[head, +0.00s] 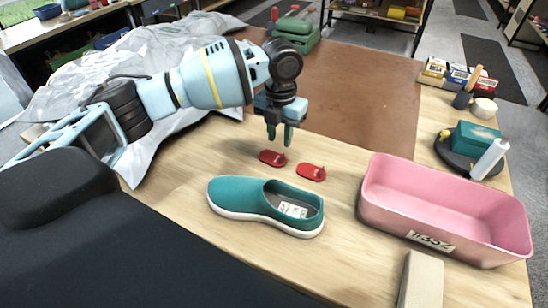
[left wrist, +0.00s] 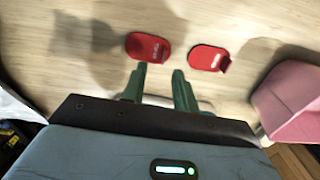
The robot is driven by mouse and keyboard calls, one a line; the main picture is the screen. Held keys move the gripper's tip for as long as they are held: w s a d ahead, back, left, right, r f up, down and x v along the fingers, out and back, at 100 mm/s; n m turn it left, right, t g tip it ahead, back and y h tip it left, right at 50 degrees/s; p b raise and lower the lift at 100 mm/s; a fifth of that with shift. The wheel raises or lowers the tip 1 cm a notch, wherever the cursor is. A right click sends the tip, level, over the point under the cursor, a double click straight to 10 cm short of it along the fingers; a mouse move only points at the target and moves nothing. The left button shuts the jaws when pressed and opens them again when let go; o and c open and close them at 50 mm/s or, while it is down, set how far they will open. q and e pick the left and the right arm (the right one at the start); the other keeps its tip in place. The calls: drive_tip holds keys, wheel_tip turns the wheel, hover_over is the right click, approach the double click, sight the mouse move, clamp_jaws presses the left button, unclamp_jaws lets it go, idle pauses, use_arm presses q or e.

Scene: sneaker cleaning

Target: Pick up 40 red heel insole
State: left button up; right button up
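Two red heel insoles lie flat on the wooden table, a left one (head: 272,158) and a right one (head: 312,172). Both also show in the left wrist view, the left one (left wrist: 146,47) and the right one (left wrist: 205,58). Each has a small pale mark, too small to read, so I cannot tell which is 40. My left gripper (head: 279,135) points down above the table near the left insole. Its two green fingers (left wrist: 159,70) are apart with nothing between them. My right gripper is in neither view.
A teal shoe (head: 240,194) stands in front of the insoles. A pink bin (head: 445,208) is to the right, with a pale block (head: 421,280) before it. A white bottle (head: 490,158) and a teal box (head: 474,136) stand farther right. Crumpled grey sheeting (head: 150,50) lies behind my arm.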

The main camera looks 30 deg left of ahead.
sight(273, 156)
use_arm(q)
drive_tip(key=shift+w+d+f, duration=0.1)
drive_tip(key=shift+d+f, duration=0.05)
drive_tip(key=shift+f, duration=1.4)
drive_tip(key=shift+w+d+f, duration=0.1)
drive_tip(key=shift+d+f, duration=0.05)
drive_tip(key=shift+f, duration=1.4)
clamp_jaws()
